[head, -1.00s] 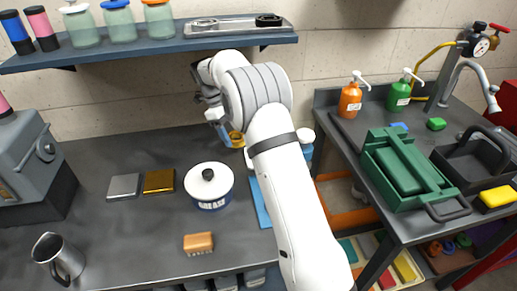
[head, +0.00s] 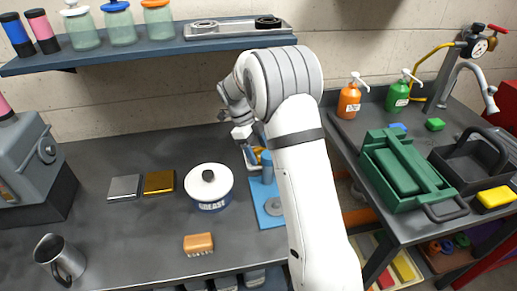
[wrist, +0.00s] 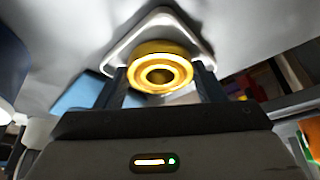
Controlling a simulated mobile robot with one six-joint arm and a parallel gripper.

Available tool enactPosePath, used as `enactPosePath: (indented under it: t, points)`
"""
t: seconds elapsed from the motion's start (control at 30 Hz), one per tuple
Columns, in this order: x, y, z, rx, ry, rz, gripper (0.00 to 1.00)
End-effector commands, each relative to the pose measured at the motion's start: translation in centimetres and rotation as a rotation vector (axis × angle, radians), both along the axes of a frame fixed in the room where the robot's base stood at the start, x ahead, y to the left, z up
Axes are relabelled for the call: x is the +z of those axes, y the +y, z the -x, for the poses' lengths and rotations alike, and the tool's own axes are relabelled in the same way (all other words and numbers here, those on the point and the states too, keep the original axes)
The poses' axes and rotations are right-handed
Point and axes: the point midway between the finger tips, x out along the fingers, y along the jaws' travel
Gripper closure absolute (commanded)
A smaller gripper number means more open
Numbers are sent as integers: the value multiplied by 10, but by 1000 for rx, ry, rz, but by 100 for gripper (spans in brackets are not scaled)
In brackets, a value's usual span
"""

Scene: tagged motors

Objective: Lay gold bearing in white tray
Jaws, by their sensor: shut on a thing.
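The gold bearing (wrist: 158,74) is a shiny ring between the two dark fingers of my gripper (wrist: 161,82) in the wrist view. The fingers are shut on it. In the head view my gripper (head: 256,148) is over the back of the dark bench, partly hidden by my arm, and a bit of the gold bearing (head: 259,155) shows below it. A pale rim with rounded corners, apparently the white tray (wrist: 122,48), lies just beyond the bearing in the wrist view. I cannot tell whether bearing and tray touch.
A blue mat (head: 267,213) with a blue-grey post part lies beside my arm. A white lidded grease pot (head: 209,186) stands left of it. Gold (head: 159,182) and silver (head: 124,188) plates lie further left. A shelf (head: 150,47) with jars hangs above.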

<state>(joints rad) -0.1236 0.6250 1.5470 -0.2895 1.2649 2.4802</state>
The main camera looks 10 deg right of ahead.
Motion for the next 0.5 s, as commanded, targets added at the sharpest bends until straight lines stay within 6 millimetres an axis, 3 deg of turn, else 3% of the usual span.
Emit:
enactPosePath:
  t: [0.17,0.2,0.3,0.5]
  points:
    - [-4,0,0,1,0,0,72]
    - [-3,0,0,1,0,0,35]
    - [-3,1,0,1,0,0,28]
    - [-2,1,0,1,0,0,28]
